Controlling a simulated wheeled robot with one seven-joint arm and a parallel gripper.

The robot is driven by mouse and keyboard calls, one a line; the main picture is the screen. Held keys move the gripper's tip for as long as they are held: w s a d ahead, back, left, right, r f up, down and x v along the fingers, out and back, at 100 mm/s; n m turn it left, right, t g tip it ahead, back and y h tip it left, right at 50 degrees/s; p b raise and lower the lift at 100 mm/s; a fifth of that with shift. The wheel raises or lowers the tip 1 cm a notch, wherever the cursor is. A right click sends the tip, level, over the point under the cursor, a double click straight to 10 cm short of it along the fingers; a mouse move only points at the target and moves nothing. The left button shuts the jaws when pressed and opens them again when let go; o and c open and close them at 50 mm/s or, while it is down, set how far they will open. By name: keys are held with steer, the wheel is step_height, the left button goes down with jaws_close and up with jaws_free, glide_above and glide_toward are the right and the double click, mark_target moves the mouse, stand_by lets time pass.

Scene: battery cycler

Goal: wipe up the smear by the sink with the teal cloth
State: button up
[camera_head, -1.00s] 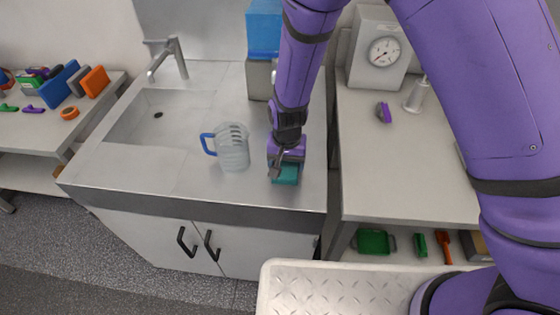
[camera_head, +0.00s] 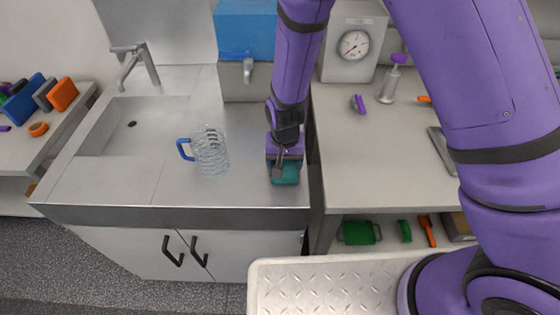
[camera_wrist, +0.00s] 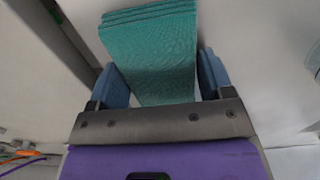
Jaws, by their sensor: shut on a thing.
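The teal cloth (camera_head: 287,175) is a folded pad at the right end of the steel sink counter (camera_head: 125,185). My gripper (camera_head: 284,161) points down and is shut on it. In the wrist view the cloth (camera_wrist: 150,50) sits between the two blue fingers of my gripper (camera_wrist: 160,78), its layered folds at the far end. I cannot tell whether the cloth touches the counter. The sink basin (camera_head: 128,130) is at the left, under a faucet (camera_head: 140,65). I cannot make out any smear on the visible counter.
A clear jug (camera_head: 211,155) with a blue handle stands left of my gripper. A blue-topped dispenser (camera_head: 246,40) is behind. Right of a narrow gap is a bench (camera_head: 375,170) with a dial scale (camera_head: 352,50) and a pump bottle (camera_head: 391,82). The front-left counter is clear.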

mark_target(296, 166)
steer(key=shift+d+f, duration=0.1)
steer(key=shift+d, duration=1.35)
steer(key=shift+s, duration=0.65)
steer(key=shift+w+a+r, duration=0.1)
steer(key=shift+a+r, duration=0.1)
steer(key=shift+a, duration=1.45)
steer(key=shift+a+f, duration=0.15)
steer(key=shift+a, duration=1.35)
steer(key=shift+w+a, duration=0.15)
steer(key=shift+a, duration=3.2)
steer(key=shift+d, duration=0.1)
